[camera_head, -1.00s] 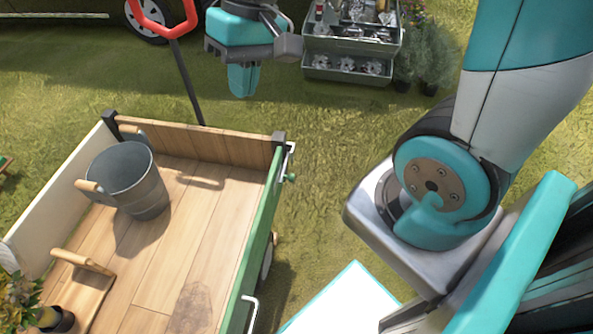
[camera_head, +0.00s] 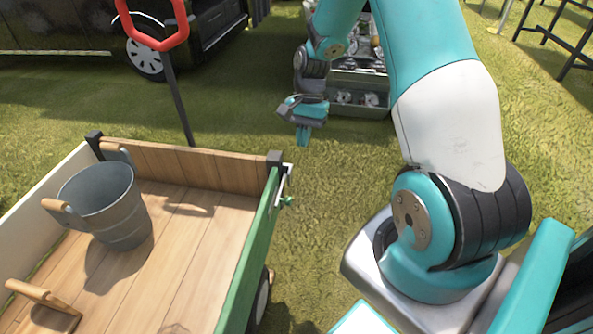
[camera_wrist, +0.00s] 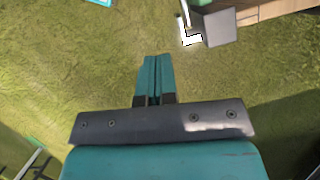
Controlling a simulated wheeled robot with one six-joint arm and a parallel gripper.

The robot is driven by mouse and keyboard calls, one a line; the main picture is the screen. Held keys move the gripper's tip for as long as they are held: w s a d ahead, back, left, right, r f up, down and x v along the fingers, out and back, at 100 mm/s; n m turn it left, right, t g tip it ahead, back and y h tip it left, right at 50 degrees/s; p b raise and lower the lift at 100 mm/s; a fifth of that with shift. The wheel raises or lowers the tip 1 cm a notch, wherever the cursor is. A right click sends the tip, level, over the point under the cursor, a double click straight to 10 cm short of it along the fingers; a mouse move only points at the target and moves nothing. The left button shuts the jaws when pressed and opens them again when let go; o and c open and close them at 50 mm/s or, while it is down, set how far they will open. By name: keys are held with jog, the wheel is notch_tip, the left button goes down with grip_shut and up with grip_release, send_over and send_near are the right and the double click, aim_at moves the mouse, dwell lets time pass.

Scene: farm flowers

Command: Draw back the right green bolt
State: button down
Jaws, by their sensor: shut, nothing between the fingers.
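The green bolt (camera_head: 287,201) is a small green knob at the cart's far right corner, beside a pale metal bracket on the corner post. My gripper (camera_head: 302,137) is shut and empty, above the grass beyond that corner and apart from the bolt. In the wrist view my gripper (camera_wrist: 153,75) points at grass with its fingers together. A grey corner post (camera_wrist: 220,27) with a pale metal bracket (camera_wrist: 190,37) shows at the top right there. I cannot make out the green knob in the wrist view.
The wooden cart (camera_head: 185,262) has a green right side panel (camera_head: 250,262) and holds a metal bucket (camera_head: 105,205). Its red handle (camera_head: 152,30) rises behind the front board. A toolbox (camera_head: 350,95) stands beyond my gripper.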

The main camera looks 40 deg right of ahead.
jog(key=s+a+f+b, duration=0.1)
jog(key=s+a+f, duration=0.2)
jog(key=a+f, duration=0.3)
notch_tip(320, 180, down, 4)
jog(key=shift+s+r+b, duration=0.1)
jog(key=shift+s+b, duration=0.1)
jog(key=shift+b, duration=0.2)
jog(key=shift+a, duration=0.1)
